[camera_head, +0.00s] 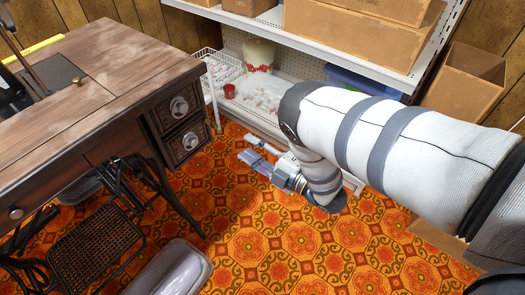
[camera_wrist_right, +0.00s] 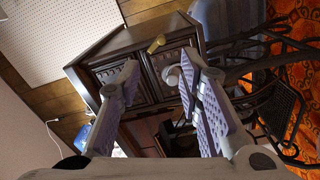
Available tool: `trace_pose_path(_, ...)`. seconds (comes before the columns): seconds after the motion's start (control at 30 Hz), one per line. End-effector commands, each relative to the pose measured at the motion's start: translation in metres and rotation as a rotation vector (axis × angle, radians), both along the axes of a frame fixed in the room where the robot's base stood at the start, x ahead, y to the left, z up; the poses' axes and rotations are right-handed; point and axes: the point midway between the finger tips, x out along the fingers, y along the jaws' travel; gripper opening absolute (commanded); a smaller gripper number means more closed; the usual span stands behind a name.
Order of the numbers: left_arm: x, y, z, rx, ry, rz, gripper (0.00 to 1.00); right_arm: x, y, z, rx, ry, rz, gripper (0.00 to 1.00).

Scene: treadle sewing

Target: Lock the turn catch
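The dark wooden sewing cabinet (camera_head: 110,85) stands at the left of the head view, with two carved drawers and round metal knobs (camera_head: 179,105) facing right. In the right wrist view the cabinet front (camera_wrist_right: 120,50) appears tilted, with a round knob (camera_wrist_right: 172,75) between my finger lines. A small brass-coloured piece (camera_wrist_right: 157,44) sticks out near it; it may be the turn catch, but I cannot tell its position. My right gripper (camera_head: 254,153) is open and empty, apart from the drawers, to their right. It also shows in the wrist view (camera_wrist_right: 162,64). My left gripper is not in view.
A white shelf unit (camera_head: 330,45) with boxes and a wire basket (camera_head: 222,70) stands behind my right arm. The cabinet's iron treadle (camera_head: 95,240) is below left. Patterned floor (camera_head: 240,225) lies open between cabinet and arm.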

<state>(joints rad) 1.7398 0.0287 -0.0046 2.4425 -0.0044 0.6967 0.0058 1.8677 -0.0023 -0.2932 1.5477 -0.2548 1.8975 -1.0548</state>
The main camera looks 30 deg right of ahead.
Motion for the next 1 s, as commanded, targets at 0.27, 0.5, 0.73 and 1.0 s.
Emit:
trace_pose_path(0.27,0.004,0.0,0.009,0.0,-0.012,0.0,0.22,-0.023,-0.008,0.001,-0.001,0.001,0.0,0.33)
trace_pose_path(0.5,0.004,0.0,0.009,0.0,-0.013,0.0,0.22,-0.027,-0.01,0.0,-0.001,0.0,0.0,0.33)
trace_pose_path(0.73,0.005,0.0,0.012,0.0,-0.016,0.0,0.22,-0.027,-0.009,0.001,-0.001,-0.002,0.001,0.33)
trace_pose_path(1.0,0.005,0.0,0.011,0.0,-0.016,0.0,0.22,-0.039,-0.018,-0.003,-0.003,0.011,-0.01,0.33)
